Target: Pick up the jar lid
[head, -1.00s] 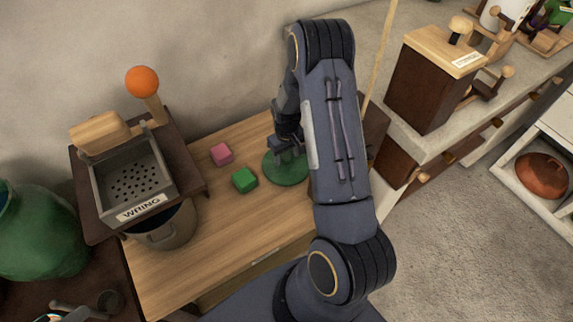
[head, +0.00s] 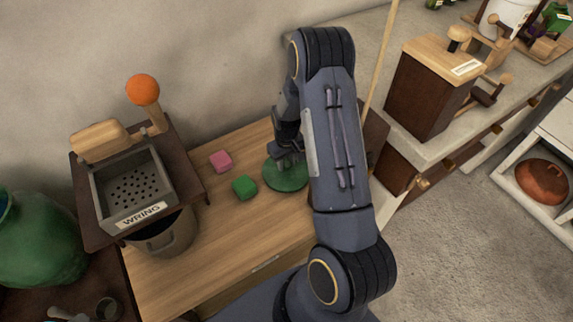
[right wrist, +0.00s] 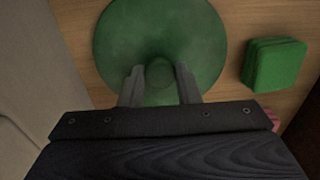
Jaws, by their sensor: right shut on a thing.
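The jar lid (head: 284,177) is a green disc at the wooden table's back right in the head view. My right arm hides part of it. In the right wrist view the lid (right wrist: 160,30) fills the top middle, with a small round knob (right wrist: 160,74) at its centre. My right gripper (right wrist: 160,82) is shut on that knob, one finger on each side. In the head view my right gripper (head: 289,158) is right over the lid. I cannot tell whether the lid is clear of the table. My left gripper is not in view.
A green block (head: 244,187) and a pink block (head: 220,161) lie left of the lid. A wringer box (head: 133,185) above a pot (head: 165,235) stands at the left. A brown wooden box (head: 425,90) stands on the right counter. The table's front middle (head: 220,250) is clear.

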